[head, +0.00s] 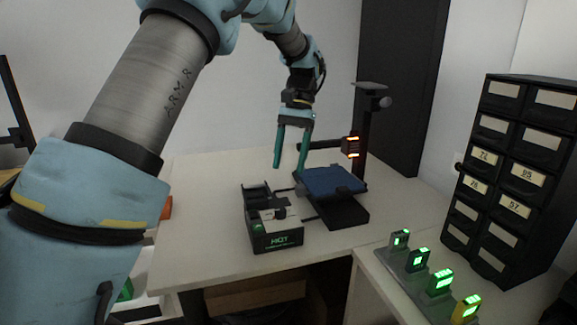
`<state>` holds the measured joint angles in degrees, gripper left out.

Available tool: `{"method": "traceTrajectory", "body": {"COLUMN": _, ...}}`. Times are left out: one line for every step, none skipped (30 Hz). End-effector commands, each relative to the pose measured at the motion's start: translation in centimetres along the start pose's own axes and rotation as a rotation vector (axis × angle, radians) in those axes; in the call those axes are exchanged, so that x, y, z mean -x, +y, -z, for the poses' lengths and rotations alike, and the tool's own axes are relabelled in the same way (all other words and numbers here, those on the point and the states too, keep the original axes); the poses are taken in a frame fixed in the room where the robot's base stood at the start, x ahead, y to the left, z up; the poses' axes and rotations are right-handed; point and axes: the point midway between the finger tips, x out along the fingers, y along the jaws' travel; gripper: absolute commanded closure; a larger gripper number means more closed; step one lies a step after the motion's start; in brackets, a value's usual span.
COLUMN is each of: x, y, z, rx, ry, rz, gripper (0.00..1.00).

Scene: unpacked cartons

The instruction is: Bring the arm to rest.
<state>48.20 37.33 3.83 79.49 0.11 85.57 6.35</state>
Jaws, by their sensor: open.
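My gripper (289,164) hangs from the arm in the upper middle of the head view, its two teal fingers pointing down and apart. It is open, and nothing shows between the fingers. It appears above the white table, near a black machine (338,212) with a blue bed (331,181); I cannot tell the exact gap. My arm comes in from the left, with large blue and grey links filling that side of the view.
A small black box with a green display (276,236) stands at the table's (205,230) front. Several small green-lit devices stand at the lower right, one of them yellow (466,308). A dark labelled drawer cabinet (512,180) stands at right. The table's left part is clear.

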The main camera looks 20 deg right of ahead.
Motion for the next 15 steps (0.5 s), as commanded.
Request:
{"method": "traceTrajectory", "body": {"x": 0.0, "y": 0.0, "z": 0.0, "rx": 0.0, "ry": 0.0, "rz": 0.0, "gripper": 0.34}}
{"method": "traceTrajectory", "body": {"x": 0.0, "y": 0.0, "z": 0.0, "rx": 0.0, "ry": 0.0, "rz": 0.0, "gripper": 0.34}}
{"method": "traceTrajectory", "body": {"x": 0.0, "y": 0.0, "z": 0.0, "rx": 0.0, "ry": 0.0, "rz": 0.0, "gripper": 0.34}}
{"method": "traceTrajectory", "body": {"x": 0.0, "y": 0.0, "z": 0.0, "rx": 0.0, "ry": 0.0, "rz": 0.0, "gripper": 0.34}}
{"method": "traceTrajectory", "body": {"x": 0.0, "y": 0.0, "z": 0.0, "rx": 0.0, "ry": 0.0, "rz": 0.0, "gripper": 0.34}}
{"method": "traceTrajectory", "body": {"x": 0.0, "y": 0.0, "z": 0.0, "rx": 0.0, "ry": 0.0, "rz": 0.0, "gripper": 0.34}}
{"method": "traceTrajectory", "body": {"x": 0.0, "y": 0.0, "z": 0.0, "rx": 0.0, "ry": 0.0, "rz": 0.0, "gripper": 0.34}}
{"method": "traceTrajectory", "body": {"x": -0.1, "y": 0.0, "z": 0.0, "rx": 0.001, "ry": 0.0, "rz": 0.0, "gripper": 0.34}}
{"method": "traceTrajectory", "body": {"x": -0.1, "y": -0.2, "z": -0.1, "rx": 0.004, "ry": 0.002, "rz": -0.002, "gripper": 0.34}}
{"method": "traceTrajectory", "body": {"x": -0.2, "y": -0.5, "z": -0.3, "rx": 0.01, "ry": 0.005, "rz": -0.004, "gripper": 0.34}}
{"method": "traceTrajectory", "body": {"x": -0.3, "y": -1.0, "z": -0.5, "rx": 0.02, "ry": 0.012, "rz": -0.008, "gripper": 0.34}}
{"method": "traceTrajectory", "body": {"x": -0.6, "y": -1.8, "z": -0.9, "rx": 0.038, "ry": 0.023, "rz": -0.015, "gripper": 0.34}}
{"method": "traceTrajectory", "body": {"x": -0.9, "y": -2.7, "z": -1.4, "rx": 0.057, "ry": 0.036, "rz": -0.022, "gripper": 0.34}}
{"method": "traceTrajectory", "body": {"x": -1.3, "y": -3.7, "z": -2.0, "rx": 0.08, "ry": 0.051, "rz": -0.029, "gripper": 0.34}}
{"method": "traceTrajectory", "body": {"x": -2.0, "y": -5.2, "z": -3.0, "rx": 0.117, "ry": 0.074, "rz": -0.042, "gripper": 0.34}}
